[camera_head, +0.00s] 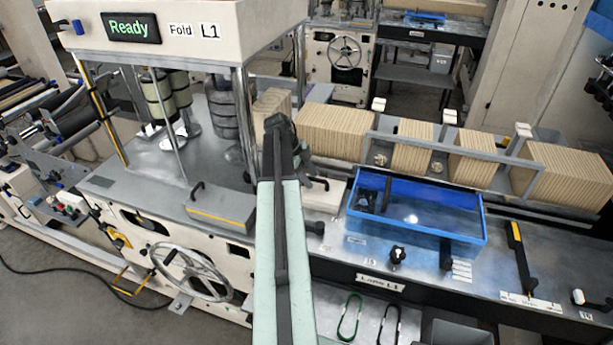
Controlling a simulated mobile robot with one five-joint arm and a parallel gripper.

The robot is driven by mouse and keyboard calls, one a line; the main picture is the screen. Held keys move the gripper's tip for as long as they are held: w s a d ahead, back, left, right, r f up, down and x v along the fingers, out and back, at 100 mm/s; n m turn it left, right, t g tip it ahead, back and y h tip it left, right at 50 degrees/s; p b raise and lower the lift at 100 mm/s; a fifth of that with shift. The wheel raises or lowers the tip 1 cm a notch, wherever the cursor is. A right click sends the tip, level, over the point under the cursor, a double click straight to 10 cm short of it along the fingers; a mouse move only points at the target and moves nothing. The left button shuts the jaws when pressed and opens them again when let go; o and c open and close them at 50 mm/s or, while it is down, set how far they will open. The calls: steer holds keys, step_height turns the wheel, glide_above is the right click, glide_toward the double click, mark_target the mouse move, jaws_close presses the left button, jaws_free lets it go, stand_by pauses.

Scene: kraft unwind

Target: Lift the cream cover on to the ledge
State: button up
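A cream cover (325,196) sits on the machine bed just right of my pale green arm, and the arm hides its left part. A dark piece that looks like a handle shows at its top left. My arm rises from the bottom of the view and bends at a dark joint, with a dark link behind it. My gripper's fingers cannot be made out among the dark parts near the cover. I cannot tell whether they touch it. I cannot tell for sure which surface is the ledge.
A blue tray (460,218) stands right of the cover. Brown stacks (346,130) line the rail behind. A grey lid with a black handle (220,206) lies left of my arm, above a handwheel (190,272). Metal posts and a cream "Ready" panel (185,22) stand at left.

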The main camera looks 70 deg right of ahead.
jaws_close()
steer(key=shift+r, duration=0.1)
stand_by(1.2)
steer(key=c, duration=0.6)
jaws_free()
steer(key=shift+c, duration=0.2)
jaws_close()
steer(key=shift+r+p, duration=2.5)
steer(key=shift+p, duration=0.1)
